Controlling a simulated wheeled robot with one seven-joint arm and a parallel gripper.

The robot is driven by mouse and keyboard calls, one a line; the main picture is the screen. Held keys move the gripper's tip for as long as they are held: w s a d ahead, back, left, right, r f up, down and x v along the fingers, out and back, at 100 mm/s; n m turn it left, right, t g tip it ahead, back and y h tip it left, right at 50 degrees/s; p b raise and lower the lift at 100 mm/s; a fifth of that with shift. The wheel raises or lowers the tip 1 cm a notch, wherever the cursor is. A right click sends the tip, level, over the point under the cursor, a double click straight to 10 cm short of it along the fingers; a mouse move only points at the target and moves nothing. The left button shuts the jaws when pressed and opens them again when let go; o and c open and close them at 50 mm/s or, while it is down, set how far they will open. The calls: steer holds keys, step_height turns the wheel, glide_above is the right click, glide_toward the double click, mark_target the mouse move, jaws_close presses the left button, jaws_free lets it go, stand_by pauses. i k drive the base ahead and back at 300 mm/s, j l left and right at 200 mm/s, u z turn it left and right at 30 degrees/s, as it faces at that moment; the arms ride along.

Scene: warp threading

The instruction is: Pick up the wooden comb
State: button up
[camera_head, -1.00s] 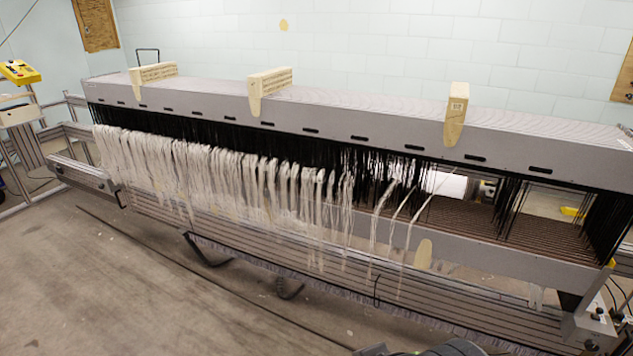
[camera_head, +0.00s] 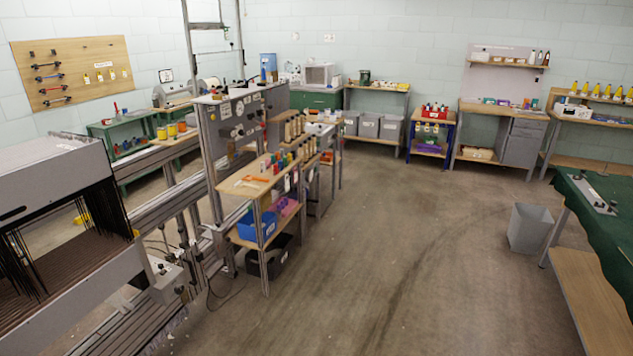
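I cannot make out a wooden comb in the current head view. Small items lie on the wooden top of a shelf cart (camera_head: 243,184), including something orange and something pale, too small to identify. My gripper is not in view.
The loom (camera_head: 62,165) stands at the left with its metal frame. A grey bin (camera_head: 529,228) stands on the floor at the right, near a green-covered table (camera_head: 606,212) and a wooden bench (camera_head: 590,300). Workbenches line the back wall. The middle floor (camera_head: 390,260) is clear.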

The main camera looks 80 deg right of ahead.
mark_target(239, 185)
steer(key=z, duration=2.3)
